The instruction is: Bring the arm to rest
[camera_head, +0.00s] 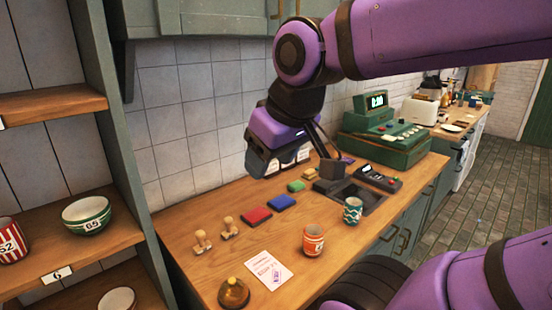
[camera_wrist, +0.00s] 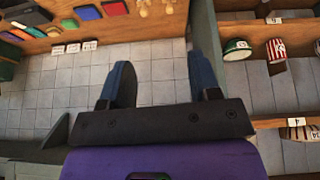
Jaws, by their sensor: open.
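My arm is purple with dark joints and reaches in from the right above the wooden counter (camera_head: 195,275). My gripper (camera_head: 266,163) hangs over the back of the counter, near the tiled wall. In the wrist view my gripper (camera_wrist: 163,75) shows two dark blue fingers spread apart with nothing between them. It touches none of the things on the counter, as far as I can see.
An orange patterned cup (camera_head: 313,240) and a teal patterned cup (camera_head: 353,211) stand on the counter. Red (camera_head: 257,216) and blue (camera_head: 281,202) pads, wooden stamps (camera_head: 228,227), a card (camera_head: 268,270) and a green register (camera_head: 385,140) are there too. Shelves with bowls (camera_head: 87,215) stand left.

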